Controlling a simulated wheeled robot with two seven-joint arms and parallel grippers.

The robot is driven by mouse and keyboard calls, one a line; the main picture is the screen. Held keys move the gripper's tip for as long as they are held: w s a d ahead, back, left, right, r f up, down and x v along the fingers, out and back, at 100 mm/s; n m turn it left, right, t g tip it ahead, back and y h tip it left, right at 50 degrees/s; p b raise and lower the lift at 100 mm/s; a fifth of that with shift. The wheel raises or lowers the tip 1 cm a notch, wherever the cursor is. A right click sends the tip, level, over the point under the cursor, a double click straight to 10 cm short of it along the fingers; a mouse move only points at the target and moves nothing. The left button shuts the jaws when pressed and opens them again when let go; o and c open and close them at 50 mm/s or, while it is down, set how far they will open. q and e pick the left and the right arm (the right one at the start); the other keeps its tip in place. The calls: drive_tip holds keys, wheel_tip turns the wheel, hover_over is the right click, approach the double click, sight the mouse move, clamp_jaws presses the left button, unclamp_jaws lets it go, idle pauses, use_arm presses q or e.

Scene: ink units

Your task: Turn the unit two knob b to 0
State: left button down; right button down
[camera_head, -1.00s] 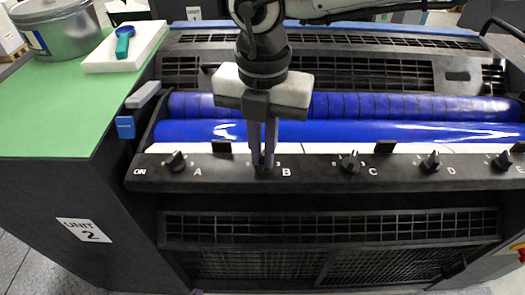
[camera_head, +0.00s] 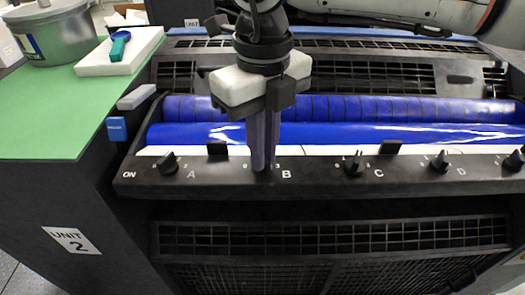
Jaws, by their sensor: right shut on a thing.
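The ink unit has a dark front rail (camera_head: 315,172) with a row of black knobs and white letters. The label plate (camera_head: 73,241) on its left side reads UNIT 2. My right gripper (camera_head: 262,166) points down from above, shut on knob B, whose body is mostly hidden by the fingers. The letter B shows just right of the fingertips, and a small 0 shows to their left. Where knob B points cannot be told. Knob A (camera_head: 167,163), knob C (camera_head: 353,164) and knob D (camera_head: 440,162) stand free. My left gripper is not in view.
Blue rollers (camera_head: 390,133) lie right behind the rail. A green tabletop (camera_head: 45,110) at left holds a grey pot (camera_head: 55,38) and a white block (camera_head: 140,60) with a blue-green tool (camera_head: 119,45). Grilles (camera_head: 335,237) lie below the rail.

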drive_tip(key=n, duration=0.3)
drive_tip(key=shift+w+n, duration=0.1)
drive_tip(key=shift+n, duration=0.2)
drive_tip(key=shift+n+b, duration=0.3)
drive_tip(key=shift+n, duration=1.5)
drive_tip(key=shift+r, duration=0.1)
drive_tip(key=c, duration=1.9)
unclamp_jaws()
drive_tip(key=shift+o, duration=0.2)
wheel_tip(320, 180, up, 10)
drive_tip(key=shift+r, duration=0.1)
